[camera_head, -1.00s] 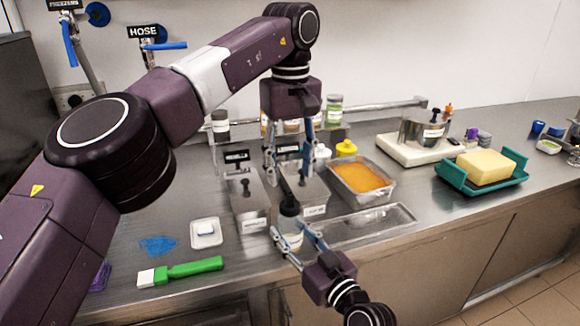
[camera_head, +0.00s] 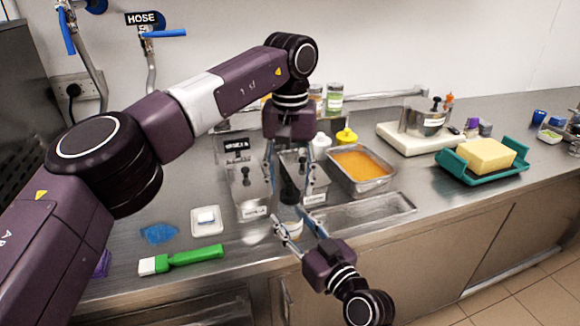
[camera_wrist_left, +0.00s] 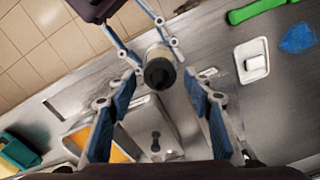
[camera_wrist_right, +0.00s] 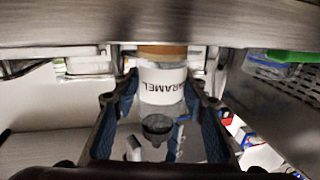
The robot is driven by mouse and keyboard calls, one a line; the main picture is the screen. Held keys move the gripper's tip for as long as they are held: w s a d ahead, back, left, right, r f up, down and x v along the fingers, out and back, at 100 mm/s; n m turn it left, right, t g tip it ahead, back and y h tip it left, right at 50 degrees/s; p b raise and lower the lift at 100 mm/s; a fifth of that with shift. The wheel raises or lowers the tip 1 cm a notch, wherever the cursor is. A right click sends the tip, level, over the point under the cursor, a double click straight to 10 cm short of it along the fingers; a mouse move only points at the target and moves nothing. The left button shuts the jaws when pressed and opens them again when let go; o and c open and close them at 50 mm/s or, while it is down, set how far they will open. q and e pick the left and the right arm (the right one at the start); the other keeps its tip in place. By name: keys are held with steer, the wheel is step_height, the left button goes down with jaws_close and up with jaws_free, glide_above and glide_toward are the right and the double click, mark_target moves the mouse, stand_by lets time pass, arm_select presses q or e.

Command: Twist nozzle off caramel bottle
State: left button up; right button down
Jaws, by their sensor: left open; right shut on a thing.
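The caramel bottle (camera_head: 293,228) stands upright between the fingers of my right gripper (camera_head: 289,222), which is shut on it. Its white label, reading CARAMEL upside down, shows in the right wrist view (camera_wrist_right: 163,84). The black nozzle (camera_head: 290,190) tops the bottle; the left wrist view shows it from above (camera_wrist_left: 159,74) and the right wrist view shows it dark (camera_wrist_right: 157,126). My left gripper (camera_head: 291,180) points down above the bottle, open, with its fingers on either side of the nozzle. The fingers partly hide the bottle.
Metal bins stand just behind the bottle. An orange-filled pan (camera_head: 361,165) is to the right, then a scale (camera_head: 405,140) and a teal tray with a yellow block (camera_head: 486,157). A green-handled brush (camera_head: 190,258) and small white dish (camera_head: 207,222) lie at the left front.

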arm_select(q)
steer(key=shift+f, duration=0.65)
